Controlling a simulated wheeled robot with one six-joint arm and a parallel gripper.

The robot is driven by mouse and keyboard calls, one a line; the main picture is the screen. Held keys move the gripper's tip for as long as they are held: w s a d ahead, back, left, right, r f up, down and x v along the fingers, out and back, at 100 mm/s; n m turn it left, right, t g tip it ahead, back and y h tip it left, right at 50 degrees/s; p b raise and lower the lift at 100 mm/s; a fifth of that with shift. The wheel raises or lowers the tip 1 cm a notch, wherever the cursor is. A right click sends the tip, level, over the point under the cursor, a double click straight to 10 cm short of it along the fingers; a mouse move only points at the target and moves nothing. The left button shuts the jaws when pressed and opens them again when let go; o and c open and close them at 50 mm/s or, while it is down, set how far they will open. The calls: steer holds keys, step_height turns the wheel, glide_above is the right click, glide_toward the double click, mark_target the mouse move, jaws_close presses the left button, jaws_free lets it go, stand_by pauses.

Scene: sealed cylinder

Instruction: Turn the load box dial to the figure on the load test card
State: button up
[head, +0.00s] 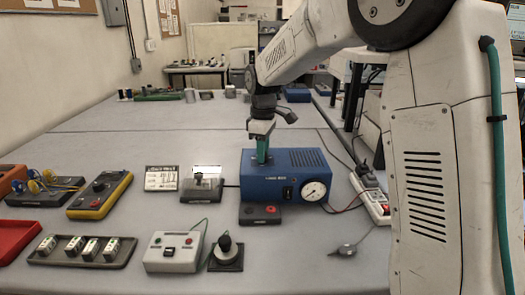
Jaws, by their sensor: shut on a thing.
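The blue load box (280,170) stands at the middle of the bench, with small white lettering, a black switch and a round white gauge (314,191) on its front. My gripper (262,157) points straight down at the left part of the box's top, its teal fingers together. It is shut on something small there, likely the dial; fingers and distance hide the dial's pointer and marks. The load test card (161,178) appears to be the white card with a dark heading, left of the box; its figure is too small to read.
A dark-based device (204,183) stands between card and box. A small block with a red button (260,214) lies in front of the box. A white switch box (172,252) and black knob unit (226,252) stand nearer. A power strip (372,195) and cables lie right.

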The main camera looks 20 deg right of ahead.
steer(key=shift+w+r, duration=0.1)
steer(key=shift+r, duration=0.05)
steer(key=o, duration=1)
steer(key=shift+c, duration=0.2)
step_height(320, 180, up, 8)
steer(key=shift+f, duration=0.15)
